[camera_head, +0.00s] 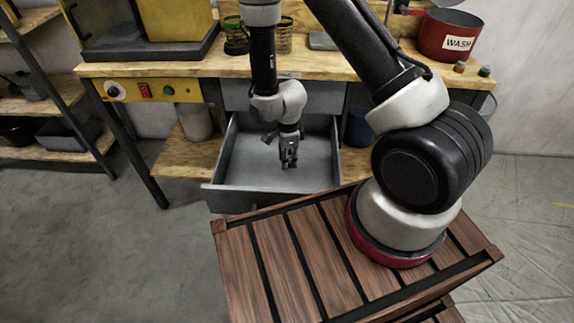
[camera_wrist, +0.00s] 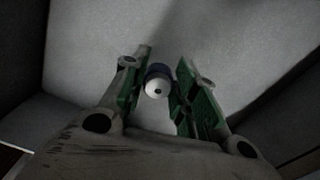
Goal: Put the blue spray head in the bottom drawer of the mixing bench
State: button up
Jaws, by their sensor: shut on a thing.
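My gripper (camera_head: 289,163) points down inside the open grey drawer (camera_head: 243,166) of the mixing bench (camera_head: 215,62). In the wrist view my gripper (camera_wrist: 162,98) has its green-padded fingers on both sides of a small dark blue piece with a round white end, the spray head (camera_wrist: 157,82). It is held between the fingers, above the pale drawer floor (camera_wrist: 225,40). In the head view the fingers hide the spray head, and its height over the floor is hard to tell. The drawer looks otherwise empty. A closed grey drawer front (camera_head: 318,97) sits higher up.
A red pot marked WASH (camera_head: 447,38) and wire baskets (camera_head: 284,38) stand on the bench top. A pale bucket (camera_head: 195,122) stands on the lower shelf, left of the drawer. My slatted wooden base is close in front of the drawer. Open floor lies to the left.

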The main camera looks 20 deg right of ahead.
jog(key=shift+f, duration=1.9)
jog(key=o, duration=1)
jog(key=shift+f, duration=0.1)
jog(key=shift+o, duration=0.2)
